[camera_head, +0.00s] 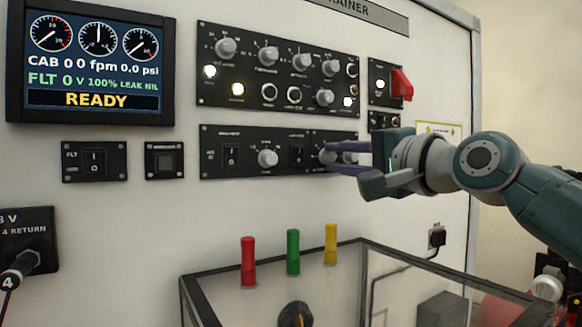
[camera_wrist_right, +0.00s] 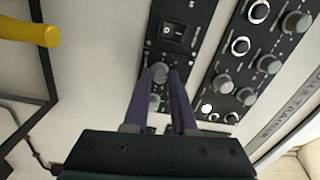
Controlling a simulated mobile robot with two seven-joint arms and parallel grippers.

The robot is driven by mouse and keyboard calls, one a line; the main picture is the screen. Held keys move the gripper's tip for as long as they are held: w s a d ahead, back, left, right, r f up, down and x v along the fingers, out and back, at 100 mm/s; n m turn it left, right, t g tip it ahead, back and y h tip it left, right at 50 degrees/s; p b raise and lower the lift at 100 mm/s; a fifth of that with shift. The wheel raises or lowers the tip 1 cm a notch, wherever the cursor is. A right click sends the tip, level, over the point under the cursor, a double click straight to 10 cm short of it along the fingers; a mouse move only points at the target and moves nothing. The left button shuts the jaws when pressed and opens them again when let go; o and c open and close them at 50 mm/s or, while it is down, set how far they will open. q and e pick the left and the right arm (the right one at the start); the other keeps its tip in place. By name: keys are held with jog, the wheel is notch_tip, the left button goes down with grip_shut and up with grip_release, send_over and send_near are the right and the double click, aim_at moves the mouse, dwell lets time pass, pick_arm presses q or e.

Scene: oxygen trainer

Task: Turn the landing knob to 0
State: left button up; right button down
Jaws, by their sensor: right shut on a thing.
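My right gripper (camera_head: 333,158) reaches in from the right to the right end of the lower black panel (camera_head: 220,168). Its purple fingers are shut on a round grey knob (camera_head: 326,156), one above and one below it. In the right wrist view the knob (camera_wrist_right: 159,73) sits between the fingertips (camera_wrist_right: 160,78). A second grey knob (camera_wrist_right: 154,101) lies further back between the fingers, partly hidden. The labels are too small to read, so I cannot tell which is the landing knob or what it points at. My left gripper is out of view.
An upper panel (camera_head: 205,92) carries several knobs and lamps. A display (camera_head: 95,65) reads READY. A red switch cover (camera_head: 401,84) is above my right gripper. Red (camera_head: 248,262), green (camera_head: 293,252) and yellow (camera_head: 330,244) posts stand below, by a clear-walled box (camera_head: 362,300).

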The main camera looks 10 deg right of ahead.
jog(key=n+b, duration=0.1)
jog(key=n, duration=0.3)
jog(key=shift+d+f+b, duration=0.1)
jog(key=shift+b, duration=0.2)
jog(key=n+b, duration=0.1)
jog(key=n, duration=0.2)
jog(key=shift+n, duration=0.3)
jog(key=n+b, duration=0.1)
jog(key=n, duration=0.1)
jog(key=shift+n, duration=0.4)
jog(key=shift+n+g, duration=0.3)
jog(key=shift+n, duration=1.6)
jog(key=c, duration=0.7)
grip_release()
jog(key=shift+s+b, duration=0.1)
jog(key=shift+b, duration=0.2)
